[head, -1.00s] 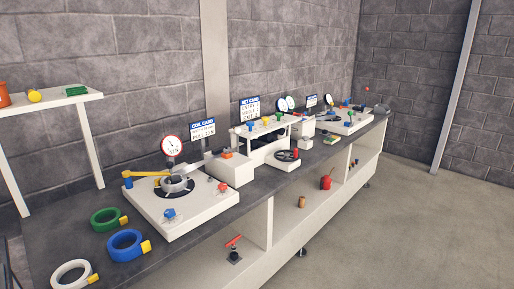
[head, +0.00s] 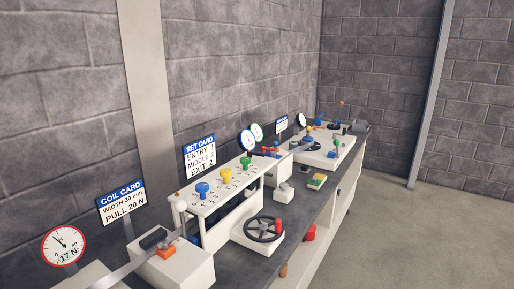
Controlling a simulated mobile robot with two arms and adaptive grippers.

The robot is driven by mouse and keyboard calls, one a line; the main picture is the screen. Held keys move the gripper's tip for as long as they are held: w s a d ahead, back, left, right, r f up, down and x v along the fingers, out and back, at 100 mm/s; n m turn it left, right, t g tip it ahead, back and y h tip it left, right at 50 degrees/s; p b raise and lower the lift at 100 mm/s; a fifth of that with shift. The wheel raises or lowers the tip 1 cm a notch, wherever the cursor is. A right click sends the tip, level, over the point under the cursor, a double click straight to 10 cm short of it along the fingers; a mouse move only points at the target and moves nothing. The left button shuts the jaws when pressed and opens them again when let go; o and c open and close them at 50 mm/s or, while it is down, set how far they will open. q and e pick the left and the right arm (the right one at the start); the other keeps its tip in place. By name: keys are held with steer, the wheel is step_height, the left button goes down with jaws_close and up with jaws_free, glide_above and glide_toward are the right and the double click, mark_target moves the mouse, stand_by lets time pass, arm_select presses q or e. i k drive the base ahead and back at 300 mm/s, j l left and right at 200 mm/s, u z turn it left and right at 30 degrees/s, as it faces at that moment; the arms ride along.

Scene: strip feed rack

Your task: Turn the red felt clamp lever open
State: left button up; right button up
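I cannot tell for certain which part is the red felt clamp lever. A small red-orange part (head: 270,150) sits on a white unit behind the knob rack, too small to make out its form or position. A thin upright lever with a red tip (head: 341,103) stands on the far station. Neither of my grippers is in view.
The white knob rack (head: 207,207) carries blue, yellow and green knobs. Cards and dials stand along the back. The floor (head: 400,240) at right is clear.

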mark_target(263, 149)
steer(key=i+l+u, duration=0.2)
steer(key=u, duration=0.3)
steer(key=i+l+u, duration=0.1)
steer(key=l+u, duration=0.25)
steer(key=u, duration=0.15)
